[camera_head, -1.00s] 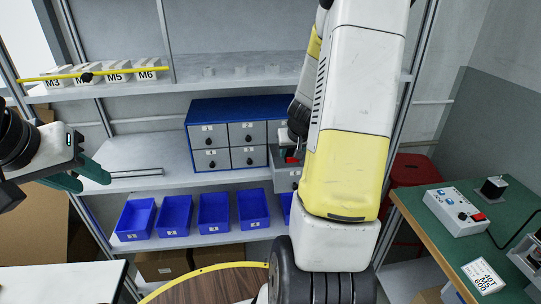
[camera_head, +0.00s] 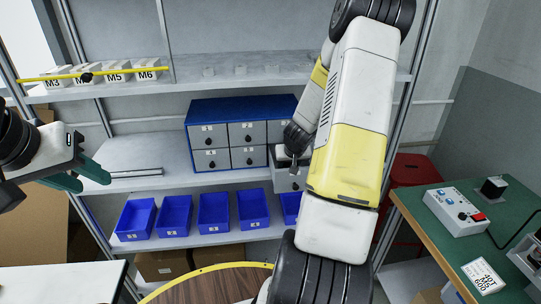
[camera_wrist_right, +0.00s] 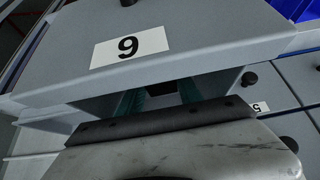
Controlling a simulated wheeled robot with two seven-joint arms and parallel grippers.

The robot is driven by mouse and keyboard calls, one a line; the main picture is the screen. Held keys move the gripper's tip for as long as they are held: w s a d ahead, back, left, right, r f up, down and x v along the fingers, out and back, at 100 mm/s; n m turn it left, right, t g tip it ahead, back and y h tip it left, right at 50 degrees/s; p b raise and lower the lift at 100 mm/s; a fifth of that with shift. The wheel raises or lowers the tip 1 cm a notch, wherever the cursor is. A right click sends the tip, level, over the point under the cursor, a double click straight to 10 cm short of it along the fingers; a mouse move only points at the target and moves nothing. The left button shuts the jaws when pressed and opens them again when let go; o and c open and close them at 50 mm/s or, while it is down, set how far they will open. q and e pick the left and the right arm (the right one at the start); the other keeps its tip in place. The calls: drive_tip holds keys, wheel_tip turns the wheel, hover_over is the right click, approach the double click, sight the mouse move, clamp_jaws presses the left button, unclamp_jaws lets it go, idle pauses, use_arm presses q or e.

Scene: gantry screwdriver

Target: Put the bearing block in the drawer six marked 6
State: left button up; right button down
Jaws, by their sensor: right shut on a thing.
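Drawer six (camera_head: 288,181) is pulled out at the right end of the blue cabinet (camera_head: 240,105). In the right wrist view its grey front with the label 6 (camera_wrist_right: 130,47) fills the upper part. My right gripper (camera_wrist_right: 160,97) reaches down into the open drawer behind that front, its teal fingers partly hidden by the gripper body. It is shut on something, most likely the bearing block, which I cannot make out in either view. My left gripper (camera_head: 84,176) is open and empty at the left, away from the cabinet.
Other closed drawers, such as drawer 5 (camera_head: 248,157), sit left of drawer six. Blue bins (camera_head: 214,212) stand on the shelf below. A green bench (camera_head: 500,235) with a control box (camera_head: 456,211) is at the right. My right forearm hides part of the cabinet.

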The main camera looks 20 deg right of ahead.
drive_tip(key=shift+f, duration=0.1)
drive_tip(key=c, duration=0.8)
unclamp_jaws()
